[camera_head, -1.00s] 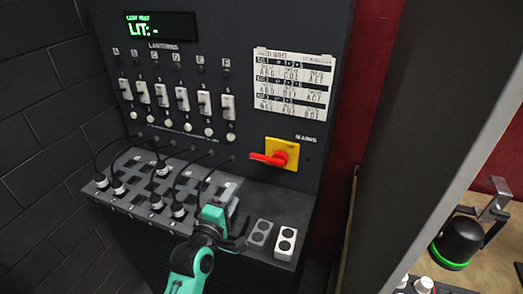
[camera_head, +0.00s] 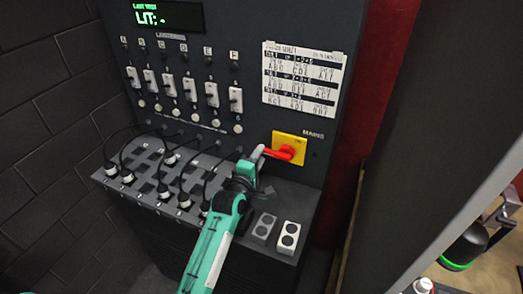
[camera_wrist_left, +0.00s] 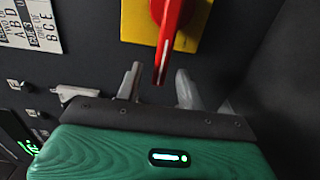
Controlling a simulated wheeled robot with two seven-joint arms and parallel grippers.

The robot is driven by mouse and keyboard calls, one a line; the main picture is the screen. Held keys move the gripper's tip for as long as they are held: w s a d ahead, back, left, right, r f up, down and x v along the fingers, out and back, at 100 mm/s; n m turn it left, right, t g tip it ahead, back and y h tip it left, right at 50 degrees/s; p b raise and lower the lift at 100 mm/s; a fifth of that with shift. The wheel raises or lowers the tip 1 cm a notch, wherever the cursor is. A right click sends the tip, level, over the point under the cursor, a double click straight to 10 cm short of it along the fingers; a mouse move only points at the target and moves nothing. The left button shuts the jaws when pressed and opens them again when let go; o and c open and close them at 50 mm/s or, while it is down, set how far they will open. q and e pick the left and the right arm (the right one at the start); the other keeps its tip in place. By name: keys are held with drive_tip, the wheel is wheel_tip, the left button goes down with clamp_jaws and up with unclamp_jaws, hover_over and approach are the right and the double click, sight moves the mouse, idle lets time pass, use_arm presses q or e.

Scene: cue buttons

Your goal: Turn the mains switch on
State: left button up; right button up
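The mains switch is a red handle (camera_head: 279,153) on a yellow plate (camera_head: 294,144), under the label MAINS on the dark panel. The handle points left in the head view. My left gripper (camera_head: 259,162) is at the handle's free end. In the left wrist view the red handle (camera_wrist_left: 170,30) points down from the yellow plate (camera_wrist_left: 205,20), its tip between the two separated fingers of my left gripper (camera_wrist_left: 159,72). Contact with either finger cannot be told. My right gripper is in neither view.
A ledge (camera_head: 225,228) below the panel carries black cables with plugs (camera_head: 163,191) on its left and two socket blocks (camera_head: 288,238) on its right. Several white toggles (camera_head: 190,92) and a chart (camera_head: 303,78) are on the panel. The display (camera_head: 168,16) reads LIT: -.

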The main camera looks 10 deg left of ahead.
use_arm(q)
drive_tip(key=shift+w+d, duration=0.2)
drive_tip(key=shift+w, duration=0.8)
drive_tip(key=shift+f, duration=0.1)
clamp_jaws()
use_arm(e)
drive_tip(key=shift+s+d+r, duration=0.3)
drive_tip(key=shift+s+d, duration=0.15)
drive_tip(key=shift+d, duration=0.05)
use_arm(q)
drive_tip(key=shift+w, duration=0.1)
